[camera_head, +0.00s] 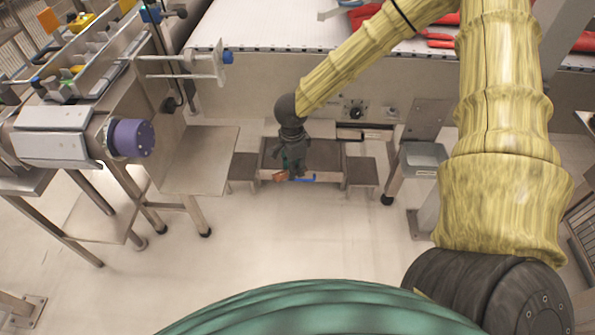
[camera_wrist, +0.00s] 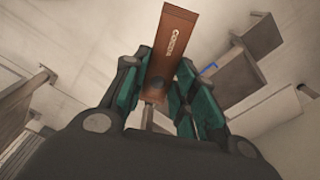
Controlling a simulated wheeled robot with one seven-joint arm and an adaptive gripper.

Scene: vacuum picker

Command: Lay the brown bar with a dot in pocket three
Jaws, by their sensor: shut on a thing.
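My gripper (camera_head: 291,172) hangs in front of the steel machine in the head view. In the wrist view my gripper (camera_wrist: 157,98) is shut on a brown bar (camera_wrist: 172,42). The bar has pale lettering and a dark dot near the fingers, and its long end sticks out beyond them. In the head view only a small orange-brown end of the bar (camera_head: 280,176) shows beside the fingers. I cannot make out pocket three in either view.
A dark grey low platform (camera_head: 330,158) lies behind the gripper, with a blue marking (camera_head: 304,179) at its front edge. Small grey steps (camera_head: 361,171) flank it. A steel table (camera_head: 200,160) stands left, a grey bin (camera_head: 424,158) right. The floor in front is clear.

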